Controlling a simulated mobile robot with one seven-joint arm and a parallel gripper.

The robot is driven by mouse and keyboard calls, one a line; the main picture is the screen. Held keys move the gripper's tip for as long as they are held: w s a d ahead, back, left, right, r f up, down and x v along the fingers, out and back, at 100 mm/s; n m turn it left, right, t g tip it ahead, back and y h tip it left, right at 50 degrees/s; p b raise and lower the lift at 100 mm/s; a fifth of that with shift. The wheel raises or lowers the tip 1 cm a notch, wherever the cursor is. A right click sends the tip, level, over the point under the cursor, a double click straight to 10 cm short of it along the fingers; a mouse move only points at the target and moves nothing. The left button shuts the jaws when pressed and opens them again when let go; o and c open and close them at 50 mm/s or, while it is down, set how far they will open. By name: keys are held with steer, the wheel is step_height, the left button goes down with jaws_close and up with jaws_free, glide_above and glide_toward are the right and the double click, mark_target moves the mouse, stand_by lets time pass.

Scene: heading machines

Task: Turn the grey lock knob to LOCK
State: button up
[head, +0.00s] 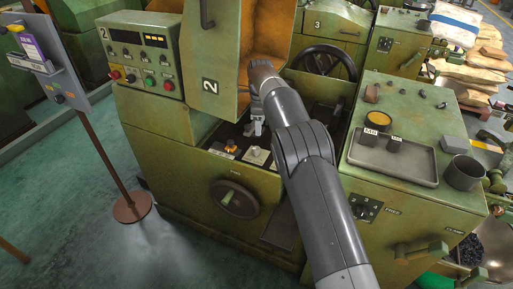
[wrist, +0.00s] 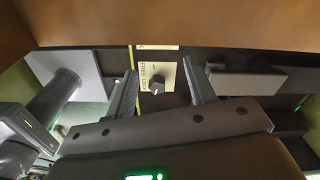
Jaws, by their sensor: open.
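The grey lock knob (wrist: 157,86) sits on a pale label plate (wrist: 150,70) in the wrist view. I cannot tell which word the knob points to. My gripper (wrist: 161,70) is open, with one finger to the left of the knob and one to the right in the picture. Both fingers look apart from the knob, with nothing between them. In the head view my gripper (head: 254,125) is inside the machine's opening, above a pale plate (head: 257,156).
An orange-topped control (head: 230,147) sits left of the pale plate. The raised green guard (head: 213,60) is close beside my gripper on the left. A handwheel (head: 235,199) is on the front below. A cabinet with a grey tray (head: 425,165) stands at right.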

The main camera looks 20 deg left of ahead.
mark_target(257, 148)
steer(key=f, duration=0.8)
steer(key=a+f, duration=0.1)
steer(key=f, duration=0.3)
steer(key=shift+s, duration=0.2)
steer(key=shift+c, duration=0.4)
steer(key=c, duration=0.9)
